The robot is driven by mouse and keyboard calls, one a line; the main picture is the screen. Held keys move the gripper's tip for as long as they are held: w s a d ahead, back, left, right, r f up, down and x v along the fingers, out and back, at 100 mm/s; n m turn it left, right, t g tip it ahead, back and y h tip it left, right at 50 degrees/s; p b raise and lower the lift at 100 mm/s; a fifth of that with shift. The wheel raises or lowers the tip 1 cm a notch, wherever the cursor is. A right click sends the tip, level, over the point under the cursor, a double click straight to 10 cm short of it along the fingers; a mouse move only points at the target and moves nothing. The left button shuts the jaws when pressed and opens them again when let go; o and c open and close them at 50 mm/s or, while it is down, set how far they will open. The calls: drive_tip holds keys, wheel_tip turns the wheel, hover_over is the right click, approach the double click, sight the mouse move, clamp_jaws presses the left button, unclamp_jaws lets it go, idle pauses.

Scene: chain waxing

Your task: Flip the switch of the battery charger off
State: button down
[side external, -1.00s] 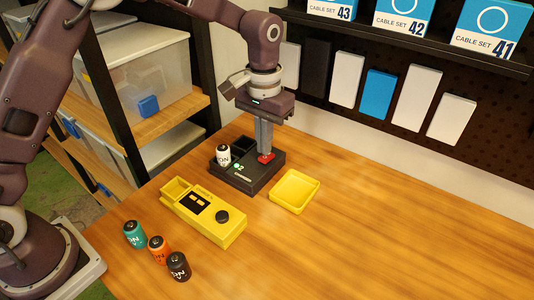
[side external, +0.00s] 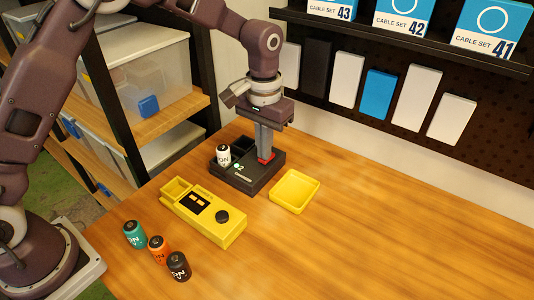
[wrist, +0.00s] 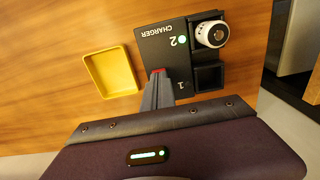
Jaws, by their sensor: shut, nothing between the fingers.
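The black battery charger (side external: 262,180) sits on the wooden table and also shows in the wrist view (wrist: 155,48), marked CHARGER with slots 1 and 2. A white battery (side external: 223,155) stands in slot 2, beside a lit green light (wrist: 182,39). Slot 1 (wrist: 208,77) is empty. The red switch (side external: 266,157) is at the charger's right end, partly hidden by my fingers; a bit of its red shows in the wrist view (wrist: 158,71). My gripper (side external: 265,155) is shut and empty, pointing down with its fingertips at the switch. I cannot tell whether they touch it.
A yellow tray (side external: 313,204) lies right of the charger. A yellow tester (side external: 228,234) with a black knob is in front of it. Teal (side external: 134,234), orange (side external: 158,250) and black (side external: 179,266) batteries stand at the front left. The table's right side is clear.

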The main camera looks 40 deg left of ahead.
drive_tip(key=shift+f, duration=0.15)
drive_tip(key=shift+r, duration=3.55)
